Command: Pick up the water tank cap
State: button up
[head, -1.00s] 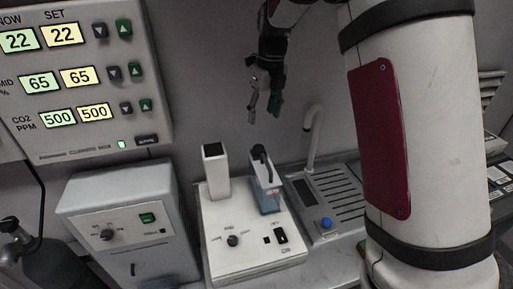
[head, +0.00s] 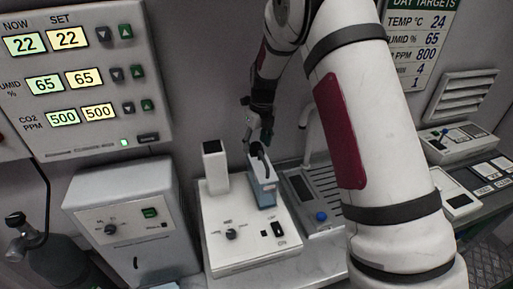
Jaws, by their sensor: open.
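The water tank (head: 263,185) is a bluish box standing on the right side of a white machine (head: 222,255). Its dark cap (head: 257,150) with a curved black handle is on top of the tank. My gripper (head: 258,140) is open and points down right at the cap, from above and behind it. The fingers overlap the cap in this view, and I cannot tell whether they touch it.
A white square post (head: 215,168) stands on the machine left of the tank. A drain tray with a tap and blue button (head: 321,216) is at the right. A grey cabinet (head: 131,220) and a climate panel (head: 85,90) are at the left.

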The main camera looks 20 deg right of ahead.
jog(key=shift+c, duration=0.6)
jog(key=shift+f, duration=0.1)
jog(key=c, duration=0.7)
jog(key=shift+c, duration=0.2)
